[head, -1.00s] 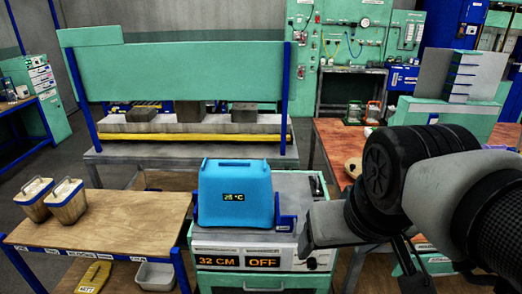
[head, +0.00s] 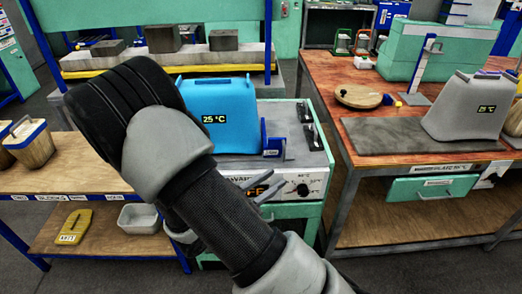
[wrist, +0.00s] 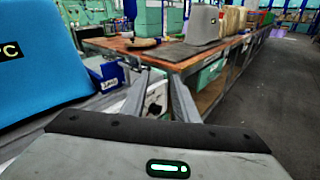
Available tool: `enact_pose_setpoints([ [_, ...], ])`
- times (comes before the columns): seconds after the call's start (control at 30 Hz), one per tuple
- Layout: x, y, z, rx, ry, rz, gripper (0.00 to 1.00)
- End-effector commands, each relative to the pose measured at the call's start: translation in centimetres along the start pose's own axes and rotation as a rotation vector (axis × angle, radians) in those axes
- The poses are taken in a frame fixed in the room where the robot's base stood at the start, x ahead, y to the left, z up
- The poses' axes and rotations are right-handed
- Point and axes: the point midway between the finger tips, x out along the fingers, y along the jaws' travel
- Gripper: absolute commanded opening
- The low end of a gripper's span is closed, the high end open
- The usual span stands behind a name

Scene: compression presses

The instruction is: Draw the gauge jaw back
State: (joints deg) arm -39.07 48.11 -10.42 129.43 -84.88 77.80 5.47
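The gauge jaw appears to be the small blue L-shaped bracket (head: 273,146) just right of the blue block (head: 219,118), which reads 25 °C. Both sit on the grey-topped green gauge station (head: 303,152). I cannot tell whether the bracket touches the block. The bracket also shows in the wrist view (wrist: 104,74), left of the fingers. My gripper (head: 268,196) is in front of the station's front panel, its fingers apart and empty. In the wrist view my gripper (wrist: 160,84) is open too. My arm hides the block's lower left and most of the display.
A wooden-topped table (head: 408,125) stands to the right, with a grey mat (head: 390,137) and a grey block (head: 466,108). A low shelf table (head: 40,184) is on the left with wooden-looking lidded containers (head: 33,146). Floor is open at the bottom right.

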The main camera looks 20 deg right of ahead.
Motion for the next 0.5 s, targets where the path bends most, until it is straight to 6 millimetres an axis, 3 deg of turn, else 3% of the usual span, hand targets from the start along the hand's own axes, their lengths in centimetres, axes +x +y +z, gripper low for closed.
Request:
enact_pose_setpoints([
  [0.03,-0.3,0.7,-2.3,-0.059,-0.023,0.069,0.27],
  [0.2,-1.2,2.6,-5.3,-0.155,-0.062,0.207,0.27],
  [0.37,-0.4,3.1,-5.6,-0.168,-0.068,0.228,0.27],
  [0.5,1.8,3.4,-5.5,-0.167,-0.068,0.222,0.27],
])
